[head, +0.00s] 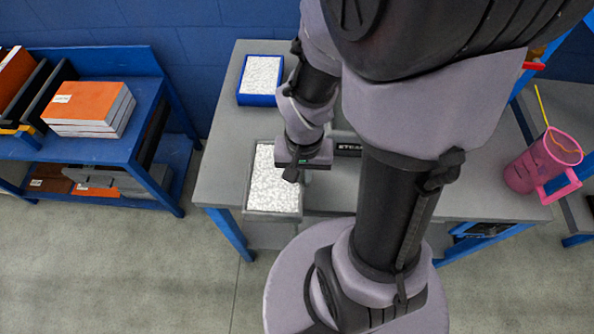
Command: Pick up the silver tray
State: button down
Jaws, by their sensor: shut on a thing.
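The silver tray (246,197) has a grey rim and a white speckled panel inside. It lies at the front left edge of the grey table, with its front end reaching past the edge. My gripper (292,174) is at the tray's right side, shut on its right rim. The fingertips are small and partly hidden by my wrist. I cannot tell whether the tray is lifted off the table.
A blue tray (260,99) with a similar white panel sits at the table's back left. A blue shelf (150,105) holds orange-topped boxes (90,103) on the left. My arm covers the table's middle.

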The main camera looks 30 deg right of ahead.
jog(key=shift+s+f+b, duration=0.15)
jog(key=shift+f+b, duration=0.1)
jog(key=shift+b, duration=0.6)
jog(key=s+b, duration=0.1)
jog(key=b, duration=0.1)
jog(key=shift+d+b, duration=0.1)
jog(key=shift+b, duration=0.3)
jog(key=shift+s+r+b, duration=0.25)
jog(key=shift+s+b, duration=0.25)
jog(key=shift+b, duration=0.3)
jog(key=shift+s, duration=0.15)
